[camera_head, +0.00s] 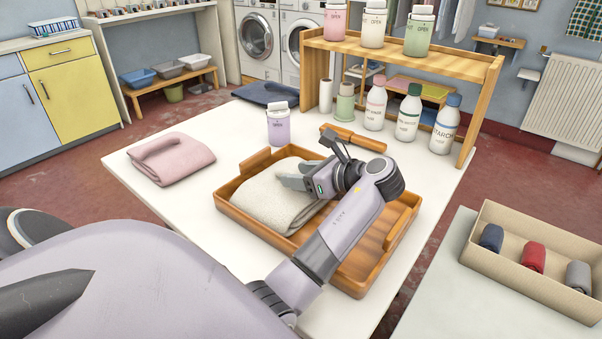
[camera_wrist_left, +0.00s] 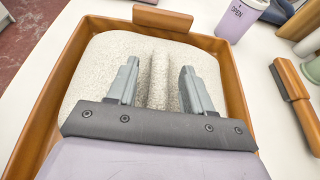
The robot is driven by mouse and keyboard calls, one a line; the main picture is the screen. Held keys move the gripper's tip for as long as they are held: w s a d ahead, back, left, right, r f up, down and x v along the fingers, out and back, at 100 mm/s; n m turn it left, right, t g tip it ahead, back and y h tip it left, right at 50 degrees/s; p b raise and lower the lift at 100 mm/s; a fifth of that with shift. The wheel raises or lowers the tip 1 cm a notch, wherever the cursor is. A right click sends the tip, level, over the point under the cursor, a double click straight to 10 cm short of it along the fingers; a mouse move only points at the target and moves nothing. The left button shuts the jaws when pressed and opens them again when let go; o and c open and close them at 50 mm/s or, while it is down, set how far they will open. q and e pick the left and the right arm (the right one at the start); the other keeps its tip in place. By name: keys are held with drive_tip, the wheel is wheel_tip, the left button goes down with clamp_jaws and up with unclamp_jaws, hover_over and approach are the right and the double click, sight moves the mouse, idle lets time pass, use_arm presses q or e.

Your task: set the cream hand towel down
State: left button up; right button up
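The cream hand towel (camera_head: 263,203) lies folded in the left part of a wooden tray (camera_head: 365,262) on the white table. In the left wrist view the towel (camera_wrist_left: 95,75) lies flat inside the tray (camera_wrist_left: 236,85), with a raised ridge along its middle. My left gripper (camera_head: 290,178) is over the towel. In the left wrist view my left gripper (camera_wrist_left: 160,70) is open, one finger on each side of the ridge, with a gap visible on both sides. My left arm hides part of the tray and towel. My right gripper is not in view.
A pink folded towel (camera_head: 172,158) lies left of the tray. A lilac bottle (camera_head: 278,125) and a wooden-handled brush (camera_head: 352,138) stand and lie behind it. Several bottles (camera_head: 408,115) stand by a wooden shelf (camera_head: 420,55). A beige bin (camera_head: 490,255) holds rolled cloths at right.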

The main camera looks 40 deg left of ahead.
use_arm(q)
drive_tip(key=shift+r, duration=0.1)
drive_tip(key=p+v, duration=0.2)
drive_tip(key=v, duration=1)
drive_tip(key=shift+r, duration=0.1)
